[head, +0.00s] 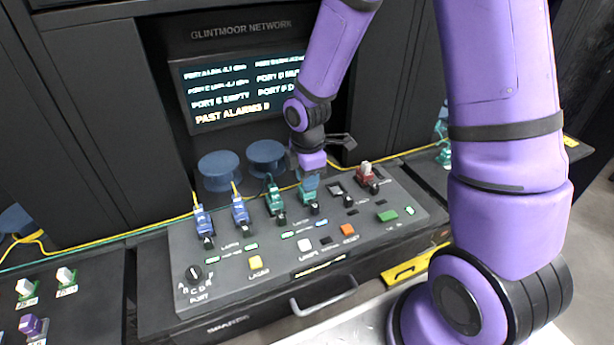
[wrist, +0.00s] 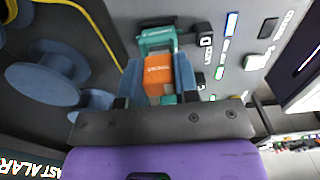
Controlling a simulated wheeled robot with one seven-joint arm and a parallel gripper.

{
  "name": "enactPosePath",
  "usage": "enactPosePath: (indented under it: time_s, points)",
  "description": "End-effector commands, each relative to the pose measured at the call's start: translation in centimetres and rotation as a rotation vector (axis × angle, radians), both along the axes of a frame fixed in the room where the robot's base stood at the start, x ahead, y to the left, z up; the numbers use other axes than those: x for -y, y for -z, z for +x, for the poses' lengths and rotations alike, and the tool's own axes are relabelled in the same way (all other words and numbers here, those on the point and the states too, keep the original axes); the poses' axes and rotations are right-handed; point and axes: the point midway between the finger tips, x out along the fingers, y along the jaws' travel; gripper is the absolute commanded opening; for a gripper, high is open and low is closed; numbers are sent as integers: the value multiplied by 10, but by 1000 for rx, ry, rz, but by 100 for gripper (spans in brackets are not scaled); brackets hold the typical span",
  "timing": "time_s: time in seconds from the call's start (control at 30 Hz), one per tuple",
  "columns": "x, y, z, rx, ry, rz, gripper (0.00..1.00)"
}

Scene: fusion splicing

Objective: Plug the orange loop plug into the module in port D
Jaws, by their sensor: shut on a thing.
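The orange loop plug (wrist: 157,75) sits between the blue finger pads of my gripper (wrist: 161,84) in the wrist view; the gripper is shut on it. The plug lines up with a teal module (wrist: 157,40) beside a label reading D. Whether the plug is seated in the module or just at its mouth, I cannot tell. In the head view my gripper (head: 311,176) is directly over the teal module (head: 308,194) in the console's row of ports. The plug is hidden there behind the gripper.
The console (head: 230,297) also holds two blue modules (head: 240,213), another teal module (head: 274,201) and a red module (head: 366,175). Blue spools (head: 219,170) stand behind the row, with a yellow fibre (head: 155,228). A screen (head: 240,90) rises behind. White plugs (head: 66,277) sit at left.

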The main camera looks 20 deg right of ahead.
Motion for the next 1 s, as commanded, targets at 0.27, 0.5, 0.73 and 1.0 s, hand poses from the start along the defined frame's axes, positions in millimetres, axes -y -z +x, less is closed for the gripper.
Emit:
enactPosePath:
  time_s: [0.27,0.5,0.73,1.0]
  points:
    - [0,5,0,0,0,0,0]
    - [0,9,0,0,0,0,0]
    - [0,9,0,0,0,0,52]
    - [0,9,0,0,0,0,58]
